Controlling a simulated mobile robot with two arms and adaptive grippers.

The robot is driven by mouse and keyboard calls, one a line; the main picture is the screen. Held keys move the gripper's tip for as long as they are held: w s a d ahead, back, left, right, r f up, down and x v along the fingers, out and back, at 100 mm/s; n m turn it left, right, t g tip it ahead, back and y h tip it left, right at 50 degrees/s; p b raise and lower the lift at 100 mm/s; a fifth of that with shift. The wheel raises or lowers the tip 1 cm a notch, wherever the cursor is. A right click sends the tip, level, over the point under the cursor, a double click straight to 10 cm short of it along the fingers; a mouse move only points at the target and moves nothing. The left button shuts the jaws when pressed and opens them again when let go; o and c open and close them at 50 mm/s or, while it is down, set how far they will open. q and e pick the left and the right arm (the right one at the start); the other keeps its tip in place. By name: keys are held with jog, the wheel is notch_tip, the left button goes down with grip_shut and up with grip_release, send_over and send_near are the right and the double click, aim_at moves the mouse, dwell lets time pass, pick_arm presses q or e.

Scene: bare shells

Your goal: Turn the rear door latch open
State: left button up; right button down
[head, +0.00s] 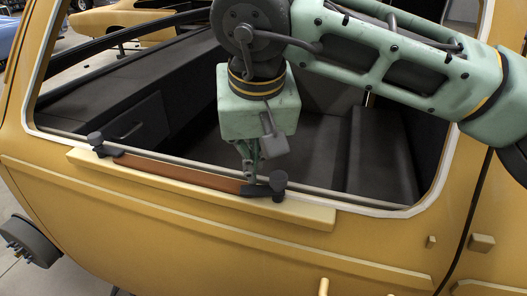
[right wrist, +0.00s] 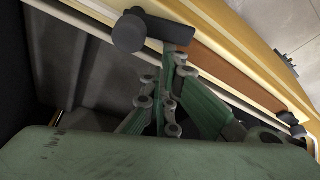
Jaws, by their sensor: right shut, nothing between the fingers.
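The yellow body shell has a rear side window opening with a light sill. Under it a brown bar (head: 180,175) runs along a yellow ledge, with a dark knobbed fitting (head: 270,187) at its right end and another (head: 100,144) at its left end. I cannot tell for certain which part is the rear door latch. My right gripper (head: 250,172) points down at the sill, close to the right fitting. Its fingers are shut and empty. In the right wrist view the fingertips (right wrist: 174,60) are just below that fitting (right wrist: 145,30); whether they touch is unclear. My left gripper is out of view.
Inside the opening are dark panels and a dark block (head: 382,155) at the right. Small yellow pegs (head: 481,242) stick out of the shell at lower right. A grey hub (head: 28,240) stands out at lower left. The space outside the ledge is clear.

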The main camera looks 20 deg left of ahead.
aim_at(241, 194)
jog(key=shift+s+a+n+y, duration=0.25)
jog(key=shift+s+n, duration=0.25)
jog(key=shift+n, duration=0.4)
jog(key=shift+s+a+n+g+y, duration=0.1)
jog(key=shift+s+n+g+y, duration=0.3)
jog(key=shift+n, duration=0.6)
jog(key=shift+s+f+n+b, duration=0.1)
jog(key=shift+s+n+b, duration=0.15)
jog(key=shift+n+b, duration=0.05)
jog(key=shift+s+b, duration=0.4)
jog(key=shift+s, duration=0.15)
jog(key=shift+s+n, duration=0.45)
jog(key=shift+n, duration=0.25)
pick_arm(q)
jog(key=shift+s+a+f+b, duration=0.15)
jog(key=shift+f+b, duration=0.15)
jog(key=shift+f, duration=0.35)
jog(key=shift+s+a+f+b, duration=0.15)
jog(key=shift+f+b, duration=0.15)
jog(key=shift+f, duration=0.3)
pick_arm(e)
jog(key=shift+s+d, duration=0.3)
jog(key=shift+s, duration=0.15)
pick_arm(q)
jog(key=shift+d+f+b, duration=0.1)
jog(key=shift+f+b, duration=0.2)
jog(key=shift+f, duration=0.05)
pick_arm(e)
jog(key=shift+s+d, duration=0.25)
jog(key=shift+s, duration=0.2)
